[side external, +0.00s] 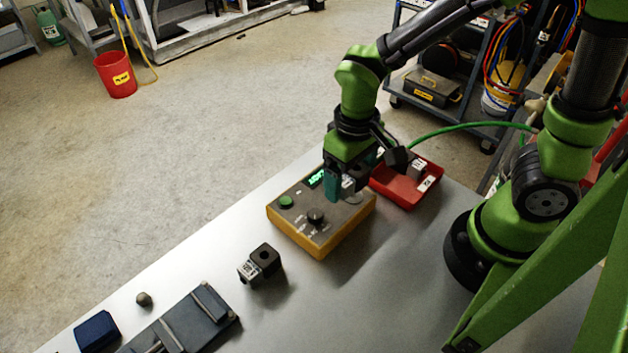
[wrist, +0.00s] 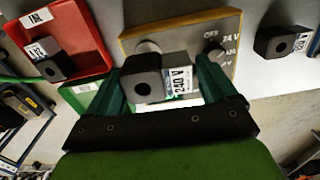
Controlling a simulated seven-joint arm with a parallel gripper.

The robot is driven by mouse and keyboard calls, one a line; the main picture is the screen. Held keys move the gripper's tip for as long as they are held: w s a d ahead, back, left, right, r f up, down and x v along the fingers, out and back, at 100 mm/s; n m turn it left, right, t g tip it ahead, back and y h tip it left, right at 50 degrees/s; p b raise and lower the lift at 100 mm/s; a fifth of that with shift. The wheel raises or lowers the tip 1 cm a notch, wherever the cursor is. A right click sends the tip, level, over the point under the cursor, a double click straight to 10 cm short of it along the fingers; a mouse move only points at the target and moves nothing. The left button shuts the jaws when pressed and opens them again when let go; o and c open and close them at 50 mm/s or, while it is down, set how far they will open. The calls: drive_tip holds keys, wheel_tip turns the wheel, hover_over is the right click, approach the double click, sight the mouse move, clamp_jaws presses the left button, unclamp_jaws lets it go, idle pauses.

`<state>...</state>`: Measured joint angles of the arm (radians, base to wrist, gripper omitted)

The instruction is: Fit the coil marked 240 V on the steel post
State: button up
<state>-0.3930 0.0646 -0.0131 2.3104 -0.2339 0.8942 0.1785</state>
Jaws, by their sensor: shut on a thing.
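My gripper (side external: 338,184) is over the yellow-edged test box (side external: 292,238). In the wrist view its teal fingers (wrist: 162,78) are shut on a black coil (wrist: 141,84). The coil has a round hole, and its white label (wrist: 179,84) seems to read 240 V, turned in the picture. A round metal piece, apparently the steel post (wrist: 150,47), shows on the box panel just beyond the held coil, partly hidden by it. Whether coil and post touch cannot be told. In the side view the fingers mostly hide the coil.
A red tray (side external: 396,194) behind the box holds another coil (wrist: 46,61). A third coil (side external: 262,258) stands on the bench in front of the box. The box has a knob (side external: 315,216) and a green button (side external: 286,202). A grey plate (side external: 205,313) lies farther forward.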

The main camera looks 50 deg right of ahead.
drive_tip(key=shift+f, duration=0.1)
drive_tip(key=shift+f, duration=1.25)
drive_tip(key=shift+f, duration=0.4)
drive_tip(key=o, duration=1)
drive_tip(key=shift+r, duration=3.55)
